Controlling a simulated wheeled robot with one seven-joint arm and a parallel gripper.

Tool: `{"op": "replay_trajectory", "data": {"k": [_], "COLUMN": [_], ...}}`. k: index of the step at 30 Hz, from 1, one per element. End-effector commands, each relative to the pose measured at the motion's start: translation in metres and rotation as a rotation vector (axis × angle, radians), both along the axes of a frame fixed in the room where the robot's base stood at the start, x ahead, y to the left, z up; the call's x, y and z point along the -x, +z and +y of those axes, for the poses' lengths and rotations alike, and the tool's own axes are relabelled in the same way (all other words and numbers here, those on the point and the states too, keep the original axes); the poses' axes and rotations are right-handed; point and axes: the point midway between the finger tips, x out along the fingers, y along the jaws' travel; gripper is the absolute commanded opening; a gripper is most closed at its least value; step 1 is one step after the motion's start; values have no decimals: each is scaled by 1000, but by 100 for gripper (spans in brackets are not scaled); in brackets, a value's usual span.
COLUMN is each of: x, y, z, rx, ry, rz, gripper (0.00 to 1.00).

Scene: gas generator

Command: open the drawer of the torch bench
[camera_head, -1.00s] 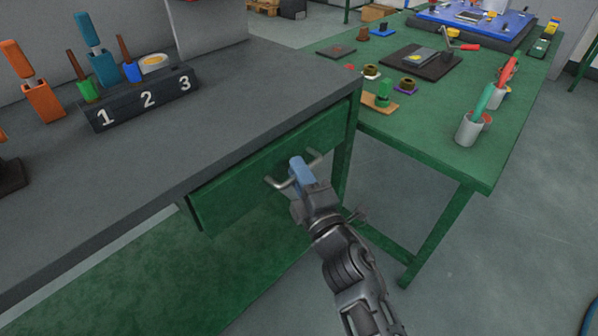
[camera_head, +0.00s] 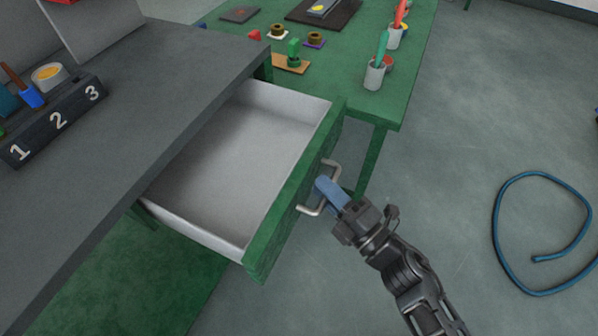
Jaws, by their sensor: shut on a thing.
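The torch bench has a dark grey top (camera_head: 150,105) at the left. Its drawer (camera_head: 215,170) stands pulled out well beyond the bench edge, with a green front and a pale grey, empty inside. A metal bar handle (camera_head: 308,211) sticks out from the drawer front. My gripper (camera_head: 325,188), with blue fingertips, is shut on the middle of this handle. The arm comes in from the lower right. The fingers hide part of the handle.
A numbered block (camera_head: 55,122) and a round tin (camera_head: 49,76) stand on the grey top. A green table (camera_head: 345,80) with small parts and cups (camera_head: 375,75) lies behind the drawer. A blue hose (camera_head: 497,235) lies on the floor at right, with clear floor between.

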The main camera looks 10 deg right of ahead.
Motion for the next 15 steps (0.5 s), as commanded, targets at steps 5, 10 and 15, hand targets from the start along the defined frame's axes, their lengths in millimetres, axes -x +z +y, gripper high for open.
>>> {"op": "replay_trajectory", "data": {"k": [5, 10, 15], "x": [10, 12, 11], "y": [-1, -1, -1], "z": [-12, -14, -14], "rx": [1, 1, 1], "ry": [0, 1, 1], "rz": [2, 1, 1], "gripper": [0, 0, 0]}}
